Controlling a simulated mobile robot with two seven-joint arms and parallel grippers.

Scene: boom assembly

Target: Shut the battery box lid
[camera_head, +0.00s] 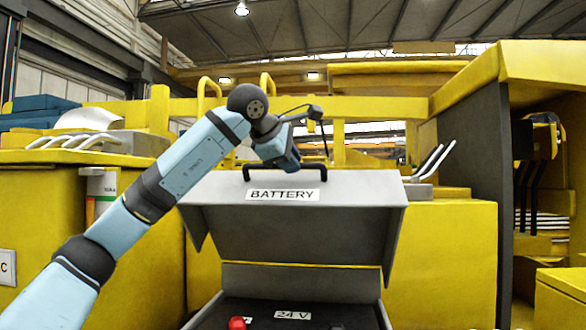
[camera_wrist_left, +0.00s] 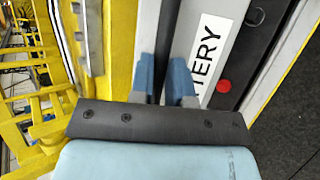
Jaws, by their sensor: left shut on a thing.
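The battery box lid (camera_head: 345,190) is a grey panel with a white BATTERY label (camera_head: 286,194), raised and tilted above the open battery box (camera_head: 300,275). Inside the box a 24 V label (camera_head: 292,315) and a red cap (camera_head: 237,323) show. My left gripper (camera_head: 287,164) is at the lid's top, shut on its black handle (camera_head: 321,172). In the left wrist view the blue fingers (camera_wrist_left: 164,85) stand on either side of the dark handle bar (camera_wrist_left: 166,40), with part of the BATTERY label (camera_wrist_left: 207,62) beside them. My right gripper is in neither view.
Yellow machine bodywork surrounds the box, with a panel (camera_head: 455,260) to its right and a cabinet (camera_head: 50,230) to its left. Grey levers (camera_head: 428,162) stand to the right of the lid. A yellow rail (camera_head: 370,107) runs behind.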

